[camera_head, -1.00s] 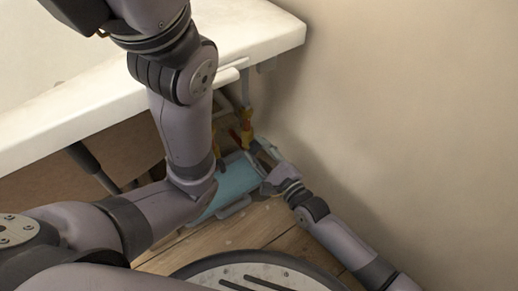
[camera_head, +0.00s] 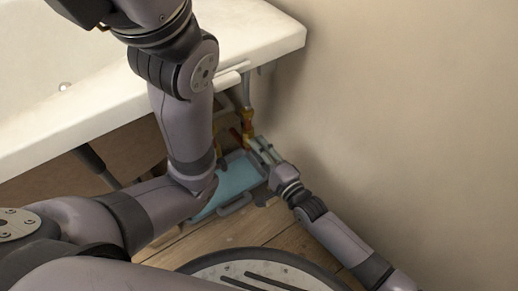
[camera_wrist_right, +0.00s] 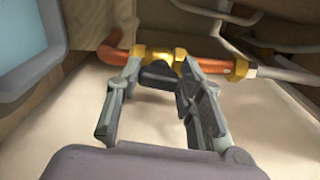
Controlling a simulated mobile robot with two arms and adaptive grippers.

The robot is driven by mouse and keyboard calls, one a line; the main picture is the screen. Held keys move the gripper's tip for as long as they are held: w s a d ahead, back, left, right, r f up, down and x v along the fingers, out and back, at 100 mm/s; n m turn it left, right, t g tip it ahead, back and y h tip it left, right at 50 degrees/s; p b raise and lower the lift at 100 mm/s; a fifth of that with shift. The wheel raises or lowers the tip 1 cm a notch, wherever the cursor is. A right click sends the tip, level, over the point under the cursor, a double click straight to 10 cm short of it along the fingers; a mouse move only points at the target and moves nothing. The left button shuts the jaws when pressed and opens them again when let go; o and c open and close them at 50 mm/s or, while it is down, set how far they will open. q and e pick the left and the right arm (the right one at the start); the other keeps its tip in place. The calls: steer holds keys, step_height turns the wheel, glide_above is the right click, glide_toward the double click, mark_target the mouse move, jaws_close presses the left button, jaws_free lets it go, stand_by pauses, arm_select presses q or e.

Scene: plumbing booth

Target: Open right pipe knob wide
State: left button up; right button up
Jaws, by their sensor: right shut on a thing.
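The right pipe knob (camera_wrist_right: 158,76) is a dark handle on a brass valve, set in a horizontal copper pipe (camera_wrist_right: 210,66) in the right wrist view. The brass valve (camera_head: 247,127) shows small under the basin in the head view. My right gripper (camera_head: 260,149) reaches it from the lower right. In the wrist view its two fingers (camera_wrist_right: 159,84) stand on either side of the knob, shut on it. The fingers hide part of the knob. My left arm crosses the head view, but its gripper is outside the picture.
A white basin (camera_head: 55,125) overhangs the pipes. A light blue tray (camera_head: 236,180) lies on the wooden floor (camera_head: 250,227) below the valve. A second pipe with a valve (camera_head: 222,143) stands to the left. The bare wall (camera_head: 410,130) is close on the right.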

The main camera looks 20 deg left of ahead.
steer(key=shift+f, duration=0.1)
stand_by(0.4)
steer(key=o, duration=1.2)
steer(key=shift+c, duration=0.2)
steer(key=v, duration=1.2)
